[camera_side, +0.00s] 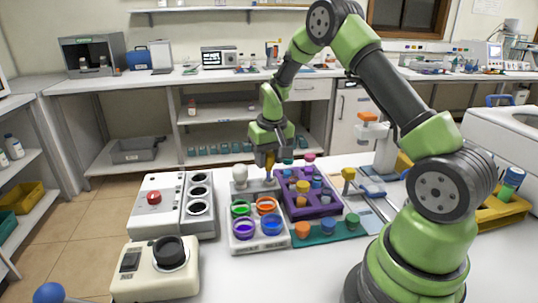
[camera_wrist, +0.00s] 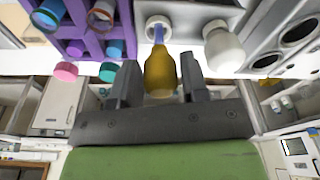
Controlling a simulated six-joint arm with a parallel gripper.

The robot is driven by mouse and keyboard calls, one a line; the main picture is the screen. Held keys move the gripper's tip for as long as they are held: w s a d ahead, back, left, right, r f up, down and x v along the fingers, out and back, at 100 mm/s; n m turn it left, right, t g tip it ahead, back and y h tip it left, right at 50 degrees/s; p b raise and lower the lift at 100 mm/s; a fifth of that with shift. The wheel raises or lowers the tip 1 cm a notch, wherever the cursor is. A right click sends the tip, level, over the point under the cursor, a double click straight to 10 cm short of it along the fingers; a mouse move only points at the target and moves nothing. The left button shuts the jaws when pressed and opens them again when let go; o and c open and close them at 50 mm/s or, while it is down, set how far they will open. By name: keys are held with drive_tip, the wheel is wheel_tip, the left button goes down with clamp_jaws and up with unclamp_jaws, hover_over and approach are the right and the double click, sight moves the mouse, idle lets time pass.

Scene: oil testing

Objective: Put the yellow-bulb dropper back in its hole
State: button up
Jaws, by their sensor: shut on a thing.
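The yellow-bulb dropper (camera_wrist: 160,72) is between the two fingers of my gripper (camera_wrist: 160,84) in the wrist view. My gripper is shut on its bulb. The dropper's pale blue stem points at a round hole (camera_wrist: 158,22) in the grey-white rack. I cannot tell how deep the stem is in it. In the side view, my gripper (camera_side: 268,160) is over the back of the rack (camera_side: 262,246), with the yellow bulb mostly hidden by the fingers. A white-bulb dropper (camera_wrist: 223,48) stands in the rack beside it and also shows in the side view (camera_side: 240,174).
A purple rack (camera_side: 325,208) with several capped vials stands to the right. The rack's front has several colored cups. A grey block with three round wells (camera_side: 199,207) stands to the left, beside a box with a red button (camera_side: 154,198). A teal strip (camera_side: 345,233) holds capped vials.

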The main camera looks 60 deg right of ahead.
drive_tip(key=shift+f, duration=1.35)
idle(0.6)
drive_tip(key=o, duration=0.7)
drive_tip(key=r, duration=0.3)
drive_tip(key=s+r, duration=0.1)
drive_tip(key=r, duration=0.5)
drive_tip(key=shift+s+a+r, duration=0.15)
drive_tip(key=shift+a+r, duration=0.2)
drive_tip(key=shift+a, duration=0.05)
drive_tip(key=s+a+r+t, duration=0.2)
drive_tip(key=s+a+r, duration=0.1)
drive_tip(key=a+r, duration=0.4)
drive_tip(key=s+a+r+t+y, duration=0.1)
drive_tip(key=s+a+r, duration=0.1)
drive_tip(key=s, duration=0.3)
drive_tip(key=s+a+r+n+t+y, duration=0.1)
drive_tip(key=s+a+r, duration=0.1)
drive_tip(key=s+a, duration=0.3)
drive_tip(key=s+a+r+n+t, duration=0.1)
drive_tip(key=s+a+r, duration=0.1)
drive_tip(key=s, duration=0.4)
drive_tip(key=shift+s+a+r+t+y, duration=0.1)
drive_tip(key=shift+a+r+t+y, duration=0.1)
drive_tip(key=shift+a, duration=0.2)
drive_tip(key=shift+s+a+r+t+y, duration=0.1)
drive_tip(key=shift+a+y, duration=0.1)
drive_tip(key=shift+a, duration=0.15)
